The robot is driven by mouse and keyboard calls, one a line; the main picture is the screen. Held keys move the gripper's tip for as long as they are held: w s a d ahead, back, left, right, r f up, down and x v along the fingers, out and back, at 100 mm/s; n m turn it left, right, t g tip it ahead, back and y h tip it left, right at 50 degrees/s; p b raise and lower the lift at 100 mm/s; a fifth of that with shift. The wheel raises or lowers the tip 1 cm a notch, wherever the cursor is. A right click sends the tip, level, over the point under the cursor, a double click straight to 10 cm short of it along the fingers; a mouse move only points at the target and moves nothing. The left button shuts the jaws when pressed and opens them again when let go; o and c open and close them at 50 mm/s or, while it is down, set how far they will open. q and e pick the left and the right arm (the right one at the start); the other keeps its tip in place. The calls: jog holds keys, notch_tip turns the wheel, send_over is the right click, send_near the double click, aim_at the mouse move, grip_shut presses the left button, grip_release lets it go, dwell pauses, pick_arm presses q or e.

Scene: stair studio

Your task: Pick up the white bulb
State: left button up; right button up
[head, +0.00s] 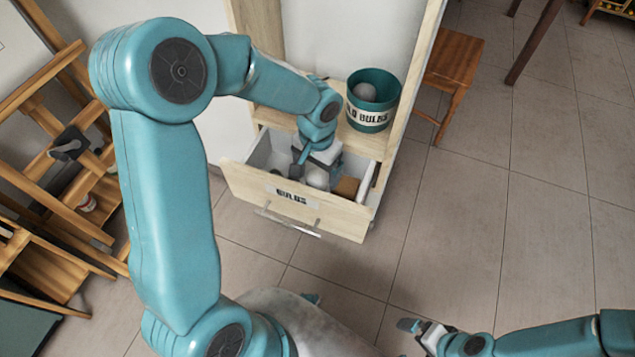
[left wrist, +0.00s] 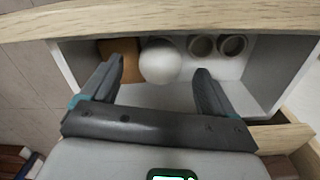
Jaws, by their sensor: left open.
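The white bulb (left wrist: 160,62) lies in an open wooden drawer (head: 266,197) labelled "BULBS". In the head view, part of the white bulb (head: 318,179) shows below my left gripper (head: 316,164). In the left wrist view, my left gripper (left wrist: 158,68) is open, with one finger to each side of the bulb in the picture. I cannot tell whether the fingers reach down around it. My right gripper (head: 412,327) is low at the bottom of the head view, away from the drawer; its jaws are unclear.
A brown box (left wrist: 121,58) lies beside the bulb in the drawer. Two round, ring-like things (left wrist: 216,45) lie on its other side. A teal bucket (head: 371,112), labelled for old bulbs, stands on the shelf above. A wooden stool (head: 455,62) is behind right. The tiled floor is clear.

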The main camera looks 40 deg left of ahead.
pick_arm(q)
notch_tip(320, 180, down, 4)
jog(key=shift+w+r, duration=0.1)
jog(key=shift+w, duration=0.05)
jog(key=shift+a, duration=0.1)
jog(key=shift+c, duration=0.3)
jog(key=c, duration=1.1)
jog(key=shift+r, duration=0.1)
